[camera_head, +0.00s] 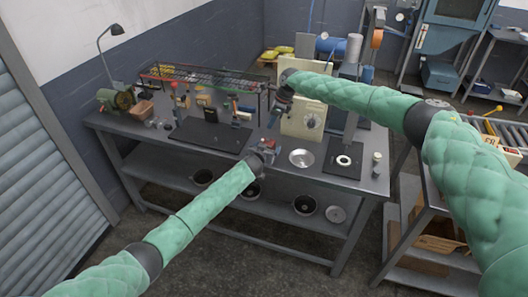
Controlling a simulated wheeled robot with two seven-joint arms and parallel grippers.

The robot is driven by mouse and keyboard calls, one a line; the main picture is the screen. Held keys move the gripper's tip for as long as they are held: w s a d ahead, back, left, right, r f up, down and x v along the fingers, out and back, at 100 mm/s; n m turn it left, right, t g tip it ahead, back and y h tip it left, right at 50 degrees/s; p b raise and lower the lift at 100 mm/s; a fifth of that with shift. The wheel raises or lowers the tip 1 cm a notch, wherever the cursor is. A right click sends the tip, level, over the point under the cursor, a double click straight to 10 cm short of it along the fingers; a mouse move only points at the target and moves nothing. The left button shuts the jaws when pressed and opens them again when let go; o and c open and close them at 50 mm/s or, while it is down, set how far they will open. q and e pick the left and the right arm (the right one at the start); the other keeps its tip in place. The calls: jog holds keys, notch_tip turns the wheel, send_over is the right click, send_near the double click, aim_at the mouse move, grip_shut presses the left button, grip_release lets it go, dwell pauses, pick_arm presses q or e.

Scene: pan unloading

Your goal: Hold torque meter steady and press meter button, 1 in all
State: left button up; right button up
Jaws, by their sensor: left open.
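A cream box with a round dial on its front (293,128) stands upright on the workbench, right of centre; it may be the torque meter, but no button can be made out. My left gripper (267,146) is open, low over the bench's front edge, in front and to the left of the cream box. A small reddish shape shows at its fingers; I cannot tell what it is. My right gripper (279,108) points down just left of the cream box. Its fingers are too small to tell whether they are open or shut, or touching the box.
A silver dish (301,158) and a dark mat (333,168) with a white ring (344,160) lie on the bench's right part. A larger dark mat (205,136) with upright tools lies left. A wire rack (205,75) stands behind. Dark round pans sit on the shelf below.

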pick_arm(q)
jog(key=shift+x, duration=0.85)
jog(key=c, duration=1.2)
pick_arm(e)
grip_shut()
dwell(0.3)
